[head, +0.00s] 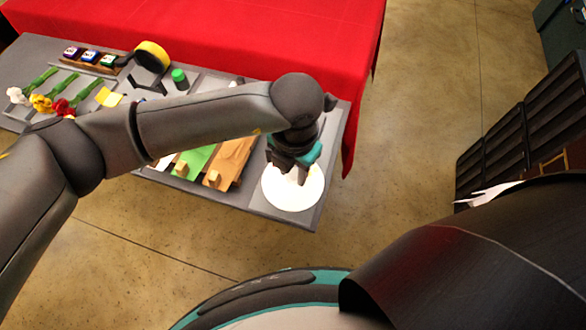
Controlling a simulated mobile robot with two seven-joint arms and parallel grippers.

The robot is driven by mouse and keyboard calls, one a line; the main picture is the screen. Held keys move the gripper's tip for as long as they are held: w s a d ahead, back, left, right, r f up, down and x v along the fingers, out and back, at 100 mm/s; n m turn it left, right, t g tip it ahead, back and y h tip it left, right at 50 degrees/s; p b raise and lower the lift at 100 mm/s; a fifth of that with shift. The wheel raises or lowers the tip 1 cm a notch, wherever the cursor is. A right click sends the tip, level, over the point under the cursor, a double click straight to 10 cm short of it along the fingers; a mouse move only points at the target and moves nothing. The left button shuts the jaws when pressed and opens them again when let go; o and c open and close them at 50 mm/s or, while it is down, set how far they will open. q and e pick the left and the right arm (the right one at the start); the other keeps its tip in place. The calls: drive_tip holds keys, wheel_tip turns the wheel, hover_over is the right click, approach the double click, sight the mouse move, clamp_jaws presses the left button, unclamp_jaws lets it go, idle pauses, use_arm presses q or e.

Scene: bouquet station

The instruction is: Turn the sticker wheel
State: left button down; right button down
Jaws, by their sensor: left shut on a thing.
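A white round disc (292,202), which looks like the sticker wheel, lies flat at the front right corner of the grey table. No stickers can be made out on it. My left gripper (291,176) points down over the disc, and its fingers are shut at the disc's far half. What sits between the fingers is hidden by the gripper, so I cannot tell if it is a knob on the disc. My right gripper is out of the picture.
The grey table (240,197) holds flowers (40,102), small boxes (90,57), a yellow roll (152,56), a green cylinder (180,78) and sheets with wooden blocks (213,178). A red cloth (250,40) lies behind. Dark crates (510,130) stand at right.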

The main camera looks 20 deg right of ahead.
sight(295, 174)
use_arm(q)
drive_tip(key=n, duration=0.3)
drive_tip(key=shift+n, duration=2.1)
drive_tip(key=c, duration=0.5)
unclamp_jaws()
drive_tip(key=shift+r, duration=0.1)
drive_tip(key=r, duration=1.5)
drive_tip(key=shift+d, duration=0.2)
